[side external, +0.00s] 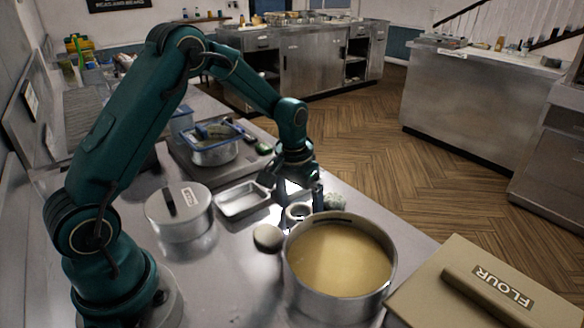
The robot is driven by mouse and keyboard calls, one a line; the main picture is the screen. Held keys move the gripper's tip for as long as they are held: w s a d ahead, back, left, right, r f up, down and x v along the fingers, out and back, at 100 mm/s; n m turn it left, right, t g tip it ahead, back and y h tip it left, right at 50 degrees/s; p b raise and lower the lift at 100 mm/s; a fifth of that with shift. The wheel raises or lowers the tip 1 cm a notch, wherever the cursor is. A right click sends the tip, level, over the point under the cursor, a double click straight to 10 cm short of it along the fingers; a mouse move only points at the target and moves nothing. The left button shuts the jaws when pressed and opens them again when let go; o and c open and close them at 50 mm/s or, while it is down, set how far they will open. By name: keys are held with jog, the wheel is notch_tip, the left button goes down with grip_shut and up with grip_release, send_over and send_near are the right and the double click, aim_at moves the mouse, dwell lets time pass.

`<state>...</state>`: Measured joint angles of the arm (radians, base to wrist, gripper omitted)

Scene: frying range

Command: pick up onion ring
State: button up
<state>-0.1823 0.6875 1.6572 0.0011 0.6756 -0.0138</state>
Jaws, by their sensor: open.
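A small pale ring (298,211), which looks like the onion ring, lies on the steel counter just behind the large pot. My gripper (296,197) is open and points down close above the ring, with its fingers to either side. I cannot tell whether the fingers touch the ring. The lower edge of the ring is close to the pot rim, and part of the fingers is hard to make out against the bright counter.
A large pot (290,268) of yellowish batter stands in front of the gripper. A round lidded tin (180,222), an empty metal tray (243,201) and a rounded grey object (267,237) are to the left. A flour box (450,300) is at the right.

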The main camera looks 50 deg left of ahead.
jog(key=c, duration=0.9)
jog(key=shift+r, duration=0.15)
